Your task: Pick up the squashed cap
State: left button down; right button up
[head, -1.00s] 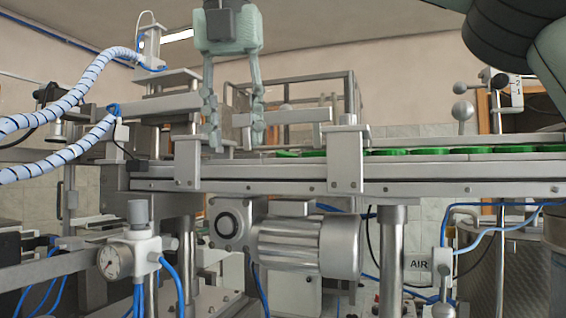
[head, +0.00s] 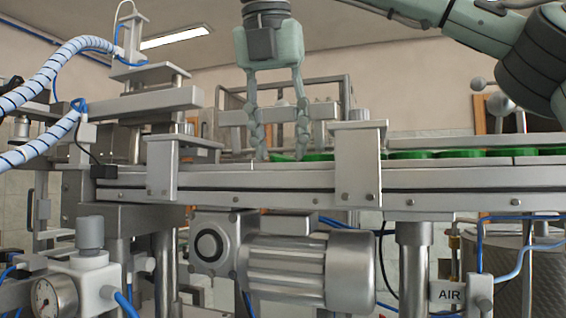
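Green caps lie in a row on the conveyor (head: 240,178). The leftmost cap (head: 284,158) shows as a thin, slightly tilted green sliver above the front rail; its lower part is hidden, and I cannot tell for sure whether it is squashed. My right gripper (head: 281,153) points straight down with its fingers apart, one on each side of this leftmost cap in the picture. A gap shows between the fingers and nothing is held. I cannot tell the depth between fingertips and cap. My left gripper is out of view.
A metal bracket (head: 359,165) stands close to the right of the gripper, another bracket (head: 163,168) to its left. More green caps (head: 460,153) lie right of the bracket. A motor (head: 305,268) hangs below the conveyor. Striped hoses (head: 50,67) cross at upper left.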

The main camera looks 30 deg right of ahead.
jog(key=shift+w+d+f, duration=0.1)
jog(key=shift+d+f, duration=0.05)
jog(key=shift+f, duration=0.55)
jog(key=shift+w+d, duration=0.1)
jog(key=shift+w, duration=0.1)
jog(key=shift+s, duration=0.1)
jog(key=c, duration=0.4)
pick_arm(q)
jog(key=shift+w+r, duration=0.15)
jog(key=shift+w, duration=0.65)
pick_arm(e)
jog(key=shift+c, duration=0.2)
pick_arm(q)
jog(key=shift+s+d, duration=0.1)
